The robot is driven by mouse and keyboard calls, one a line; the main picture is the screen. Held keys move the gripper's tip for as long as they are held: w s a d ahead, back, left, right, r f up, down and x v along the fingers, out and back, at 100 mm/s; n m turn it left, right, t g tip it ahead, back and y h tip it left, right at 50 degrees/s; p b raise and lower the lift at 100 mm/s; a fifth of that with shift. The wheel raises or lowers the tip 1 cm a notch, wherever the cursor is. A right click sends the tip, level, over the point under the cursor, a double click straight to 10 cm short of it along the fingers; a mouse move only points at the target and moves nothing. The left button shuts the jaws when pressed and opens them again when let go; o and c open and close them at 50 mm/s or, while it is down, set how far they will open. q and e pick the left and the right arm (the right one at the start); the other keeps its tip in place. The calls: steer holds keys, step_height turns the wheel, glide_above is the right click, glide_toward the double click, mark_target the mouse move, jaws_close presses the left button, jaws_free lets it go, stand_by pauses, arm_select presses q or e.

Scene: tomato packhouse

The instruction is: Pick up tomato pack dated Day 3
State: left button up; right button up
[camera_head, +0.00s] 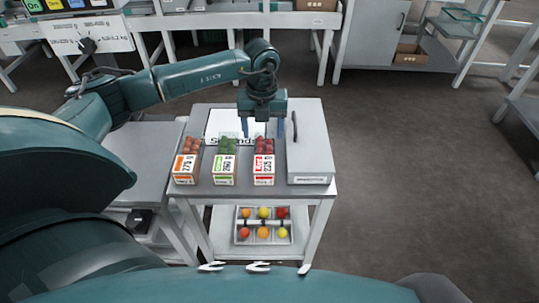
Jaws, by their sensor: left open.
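Three clear tomato packs stand in a row on a small grey table (203,118). The left pack (187,167) has an orange label and orange-red tomatoes. The middle pack (225,167) has a green label and green tomatoes. The right pack (264,168) has a red label and red tomatoes. The small label print, including any day, is too small to read surely. My left gripper (263,130) is open and empty, fingers pointing down, near the back of the red-labelled pack. Its exact height is unclear. My right gripper is out of view.
A grey box (310,160) with a dark handle stands right of the packs. A white sign (222,122) lies partly hidden behind them. A tray (240,212) of several coloured balls or tomatoes sits on the lower shelf. The floor to the right is clear.

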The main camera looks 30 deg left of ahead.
mark_target(264, 151)
arm_select(q)
step_height(264, 151, down, 10)
steer(key=shift+w+d+r, duration=0.1)
stand_by(0.4)
steer(key=c, duration=0.9)
